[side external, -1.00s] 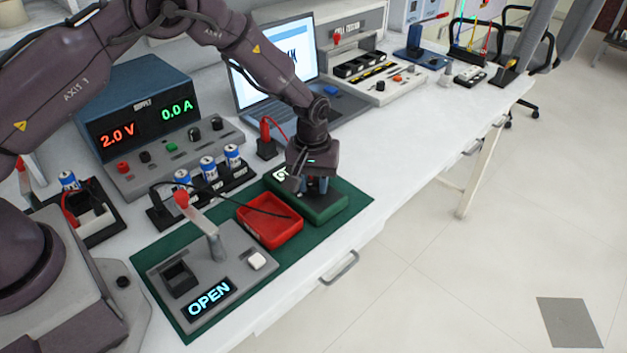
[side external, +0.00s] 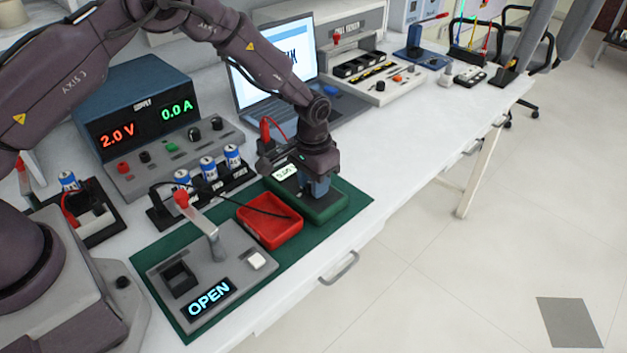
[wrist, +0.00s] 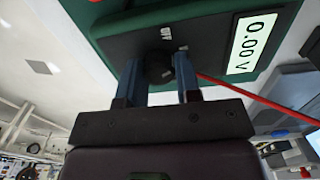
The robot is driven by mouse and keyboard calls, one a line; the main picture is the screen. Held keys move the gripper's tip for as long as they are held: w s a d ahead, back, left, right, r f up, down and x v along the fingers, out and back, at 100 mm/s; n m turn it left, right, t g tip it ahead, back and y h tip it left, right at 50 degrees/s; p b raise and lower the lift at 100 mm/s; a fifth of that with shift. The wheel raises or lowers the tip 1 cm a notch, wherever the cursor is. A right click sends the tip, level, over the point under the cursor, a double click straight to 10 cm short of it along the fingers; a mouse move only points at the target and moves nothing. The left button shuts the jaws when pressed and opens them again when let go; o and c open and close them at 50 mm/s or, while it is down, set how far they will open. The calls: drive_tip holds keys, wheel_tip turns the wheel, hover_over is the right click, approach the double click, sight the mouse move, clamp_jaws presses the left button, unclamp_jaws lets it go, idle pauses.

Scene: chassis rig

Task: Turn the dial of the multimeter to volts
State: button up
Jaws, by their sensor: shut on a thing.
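The green multimeter (side external: 325,208) lies on the green mat in the side external view, below my gripper (side external: 318,190). In the wrist view the multimeter's dark face (wrist: 115,45) fills the top, and its display (wrist: 254,44) reads 0.00 V. The black dial (wrist: 158,68) sits between the two blue fingers of my gripper (wrist: 159,72), which is shut on it. An "OFF" label shows just beyond the dial, and a second small mark lies near the right finger. The fingers hide part of the dial and its pointer.
A red tray (side external: 270,234) stands left of the multimeter, with a black lead across it. A grey fixture (side external: 225,262) with a red-knobbed lever and an "OPEN" display is nearer. Batteries in a black holder (side external: 222,184) stand behind. Bare white table lies right of the mat.

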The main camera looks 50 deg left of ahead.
drive_tip(key=shift+r+m, duration=0.1)
drive_tip(key=shift+m, duration=0.2)
drive_tip(key=o, duration=0.9)
wheel_tip(320, 180, up, 13)
drive_tip(key=shift+a+f, duration=0.1)
drive_tip(key=shift+a, duration=0.05)
